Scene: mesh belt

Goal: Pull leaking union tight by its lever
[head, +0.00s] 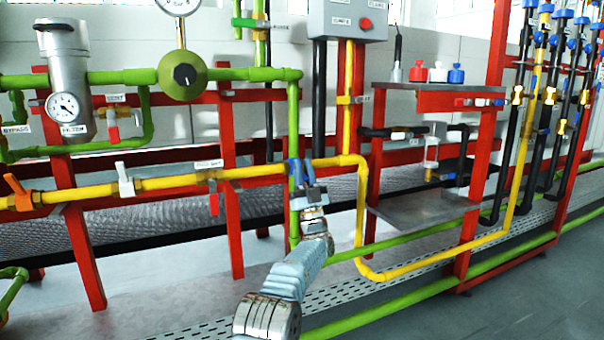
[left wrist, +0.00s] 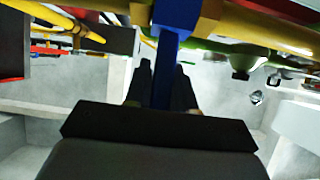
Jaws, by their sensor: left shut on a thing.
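A blue lever (left wrist: 168,65) hangs from a blue fitting (left wrist: 178,14) on the yellow pipe, which I take to be the union. In the head view the blue lever (head: 297,172) shows at the yellow pipe (head: 265,170), just left of where it bends down. My left gripper (head: 309,190) is at the lever, its arm reaching up from the bottom. In the left wrist view the gripper's dark fingers (left wrist: 163,88) stand on both sides of the lever and are shut on it. The gripper hides part of the lever and pipe. No leak is visible. My right gripper is not in view.
Red frame posts (head: 232,225) stand behind the yellow pipe. A green pipe (head: 293,120) drops close behind the lever. An orange-handled valve (head: 20,192) and a white-handled valve (head: 125,182) sit along the pipe to the left. A shelf (head: 425,212) is at right. The floor in front is clear.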

